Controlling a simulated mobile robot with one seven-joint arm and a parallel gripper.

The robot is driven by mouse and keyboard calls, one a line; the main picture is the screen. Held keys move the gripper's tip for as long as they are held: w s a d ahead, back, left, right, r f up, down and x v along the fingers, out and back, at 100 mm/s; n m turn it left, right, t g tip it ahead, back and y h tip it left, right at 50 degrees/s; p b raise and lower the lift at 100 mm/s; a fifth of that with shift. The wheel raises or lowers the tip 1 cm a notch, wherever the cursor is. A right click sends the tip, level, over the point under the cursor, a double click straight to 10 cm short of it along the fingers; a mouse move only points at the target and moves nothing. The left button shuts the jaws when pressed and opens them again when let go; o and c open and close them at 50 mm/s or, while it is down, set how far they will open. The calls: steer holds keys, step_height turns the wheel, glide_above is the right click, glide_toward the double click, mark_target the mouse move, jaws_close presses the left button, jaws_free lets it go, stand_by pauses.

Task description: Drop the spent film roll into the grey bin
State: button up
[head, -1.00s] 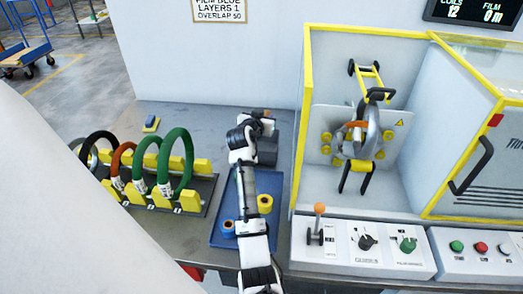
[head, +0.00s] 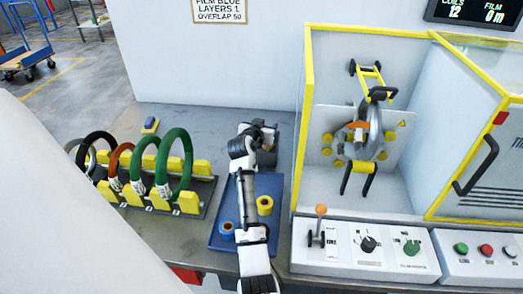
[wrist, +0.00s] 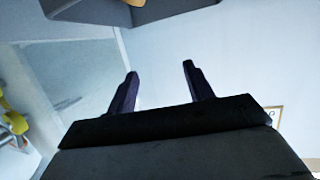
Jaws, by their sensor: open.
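My gripper (head: 262,126) is above the back of the bench, over the grey bin (head: 270,158), which is largely hidden behind my arm and wrist. In the wrist view my gripper's two fingers (wrist: 160,83) stand apart with nothing between them. The grey bin (wrist: 92,12) shows at the top edge of that view, apart from the fingers. A tan piece (wrist: 135,2) shows at its opening, cut off by the frame; it looks like the spent film roll, but too little shows to be sure.
A rack of coils (head: 150,195) stands to the left. The yellow-framed wrapping machine (head: 306,120) stands close on the right.

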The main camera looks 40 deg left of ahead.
steer(key=shift+s, duration=0.1)
steer(key=b+v, duration=0.3)
steer(key=v, duration=1)
steer(key=shift+s+d+r+b, duration=0.2)
steer(key=shift+s+b, duration=0.1)
steer(key=shift+b, duration=0.05)
